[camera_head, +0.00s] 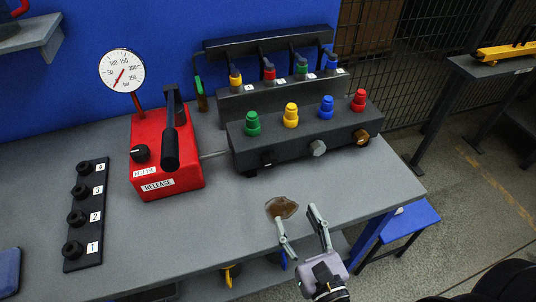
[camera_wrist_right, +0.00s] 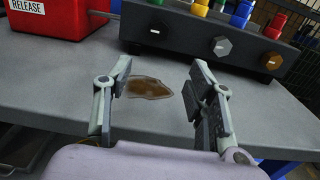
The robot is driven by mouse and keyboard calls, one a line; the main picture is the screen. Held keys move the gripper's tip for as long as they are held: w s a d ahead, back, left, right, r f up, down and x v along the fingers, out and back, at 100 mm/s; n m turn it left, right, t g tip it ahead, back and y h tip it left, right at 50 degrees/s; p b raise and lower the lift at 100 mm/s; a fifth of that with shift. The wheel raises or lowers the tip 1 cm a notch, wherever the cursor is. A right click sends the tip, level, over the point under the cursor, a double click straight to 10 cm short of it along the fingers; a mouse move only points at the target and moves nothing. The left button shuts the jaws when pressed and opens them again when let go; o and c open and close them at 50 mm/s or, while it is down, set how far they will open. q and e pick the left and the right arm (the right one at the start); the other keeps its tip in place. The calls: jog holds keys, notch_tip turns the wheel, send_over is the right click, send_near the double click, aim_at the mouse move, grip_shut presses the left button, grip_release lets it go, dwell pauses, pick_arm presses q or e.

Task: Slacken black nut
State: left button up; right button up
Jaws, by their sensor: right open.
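The dark grey manifold block (camera_head: 300,135) stands on the grey workbench. Its front face carries a black nut (camera_head: 266,158) at the left, a silver nut (camera_head: 318,148) in the middle and a brass nut (camera_head: 362,137) at the right. In the right wrist view the black nut (camera_wrist_right: 160,33) is at the top, beyond the fingers. My right gripper (camera_head: 300,225) is open and empty over the front edge of the bench, apart from the nut and on the near side of it. My left gripper is not in view.
A brown stain (camera_head: 282,208) marks the bench between the manifold and my right gripper. A red pump (camera_head: 165,160) with a black lever and a gauge (camera_head: 122,70) stands left of the manifold. A black strip with numbered knobs (camera_head: 86,215) lies further left. The bench front is mostly clear.

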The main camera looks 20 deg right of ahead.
jog(key=shift+w+a+r+p, duration=0.15)
jog(key=shift+w+r+p, duration=0.35)
jog(key=shift+w+p, duration=0.2)
jog(key=p, duration=0.2)
send_near(271, 164)
jog(key=w+p, duration=0.2)
jog(key=w, duration=0.6)
jog(key=shift+w, duration=0.15)
jog(key=shift+w+a+f, duration=0.1)
jog(key=shift+w, duration=0.25)
jog(key=shift+w+p, duration=0.1)
jog(key=shift+p, duration=0.2)
jog(key=shift+c, duration=0.3)
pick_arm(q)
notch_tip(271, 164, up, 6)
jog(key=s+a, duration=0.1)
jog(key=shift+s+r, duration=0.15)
pick_arm(e)
jog(key=c, duration=1.1)
